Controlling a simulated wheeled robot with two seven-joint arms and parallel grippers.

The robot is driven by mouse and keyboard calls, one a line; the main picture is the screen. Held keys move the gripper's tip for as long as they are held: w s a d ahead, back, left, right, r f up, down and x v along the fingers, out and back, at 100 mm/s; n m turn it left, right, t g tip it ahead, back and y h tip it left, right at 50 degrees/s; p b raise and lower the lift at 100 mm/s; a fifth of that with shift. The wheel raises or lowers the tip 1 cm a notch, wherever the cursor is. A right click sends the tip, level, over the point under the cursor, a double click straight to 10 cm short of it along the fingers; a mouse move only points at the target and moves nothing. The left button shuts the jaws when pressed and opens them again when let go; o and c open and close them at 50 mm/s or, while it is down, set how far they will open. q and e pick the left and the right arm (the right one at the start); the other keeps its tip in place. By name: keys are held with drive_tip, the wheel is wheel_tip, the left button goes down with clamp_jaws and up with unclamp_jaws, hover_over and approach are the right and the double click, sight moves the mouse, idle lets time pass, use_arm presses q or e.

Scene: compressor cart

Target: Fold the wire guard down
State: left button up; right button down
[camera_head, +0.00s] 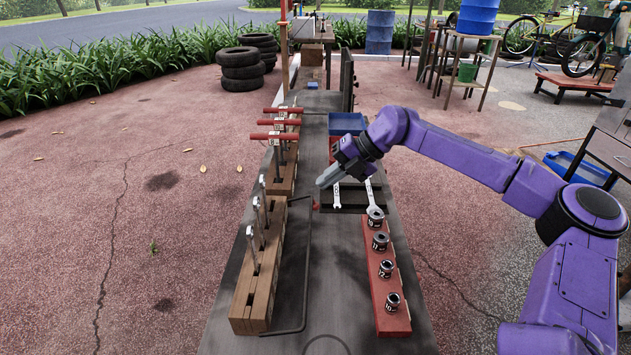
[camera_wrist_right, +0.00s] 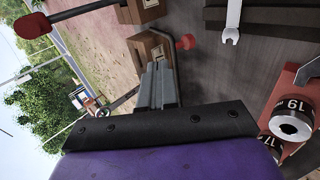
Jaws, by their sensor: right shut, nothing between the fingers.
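The wire guard (camera_head: 306,270) is a thin dark bent rod beside the right side of the near wooden block (camera_head: 258,285). It runs along the block and turns left at the block's near end. It looks low against the cart top, but I cannot tell its exact tilt. A small red knob (camera_head: 316,206) is near its far end and also shows in the right wrist view (camera_wrist_right: 186,42). My right gripper (camera_head: 322,183) is shut and empty, above the cart top just beyond the knob. My left gripper is out of view.
Upright tools (camera_head: 257,213) stand in the wooden block, with red T-handles (camera_head: 278,123) behind. A red socket rail (camera_head: 384,275) lies on the right. Wrenches (camera_head: 337,194) and a blue bin (camera_head: 347,123) are beyond.

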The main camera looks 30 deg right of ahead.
drive_tip(key=v, duration=0.7)
drive_tip(key=shift+s+d+p, duration=0.3)
drive_tip(key=shift+d, duration=0.2)
